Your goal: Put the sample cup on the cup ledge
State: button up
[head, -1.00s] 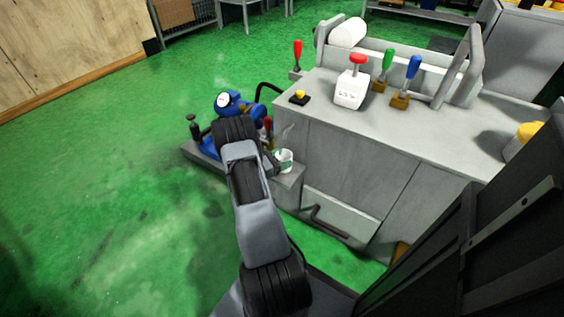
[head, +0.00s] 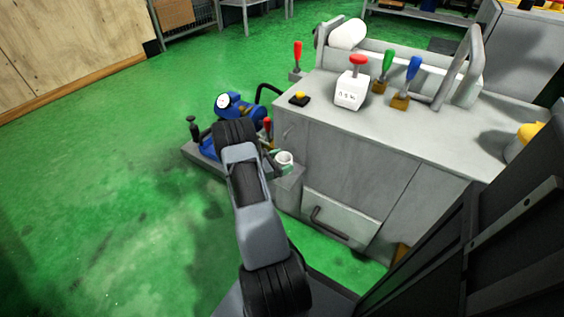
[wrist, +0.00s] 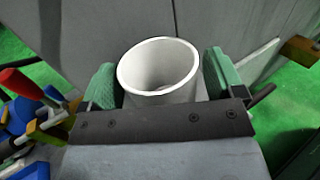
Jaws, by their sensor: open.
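The sample cup (head: 285,159) is white and open at the top, and it stands at a small grey ledge (head: 288,184) on the machine's near left corner. I cannot tell for certain that this is the cup ledge, or whether the cup's base touches it. In the wrist view the cup (wrist: 163,95) looks upright and sits between the two green fingers of my gripper (wrist: 161,78). The fingers are open, one on each side, with only a slim gap to the cup. The cup's lower part is hidden by the gripper.
The grey machine cabinet (head: 335,160) stands right beside the cup. A blue motor unit (head: 232,105) and a red-handled lever (head: 267,125) are close on the left. A drawer (head: 340,217) is below. The green floor at left is clear.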

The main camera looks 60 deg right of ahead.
jog(key=shift+w+a+r, duration=0.1)
jog(key=shift+r, duration=0.15)
jog(key=p+v, duration=0.3)
jog(key=v, duration=0.9)
jog(key=s+a+r+m+t+y, duration=0.1)
jog(key=a+r+m+t+y, duration=0.2)
jog(key=a+r+m+y, duration=0.75)
jog(key=s+a+r+t+y, duration=0.1)
jog(key=s+a+r+t, duration=0.1)
jog(key=a, duration=0.5)
jog(key=s+a+r+t+y, duration=0.2)
jog(key=a+r+t, duration=0.2)
jog(key=a, duration=0.4)
jog(key=s+a+r+m+t+y, duration=0.1)
jog(key=s+a+r+t+y, duration=0.1)
jog(key=a+r, duration=0.3)
jog(key=shift+a+r+t, duration=0.35)
jog(key=shift+a+t, duration=0.05)
jog(key=shift+a, duration=0.8)
jog(key=shift+r, duration=0.1)
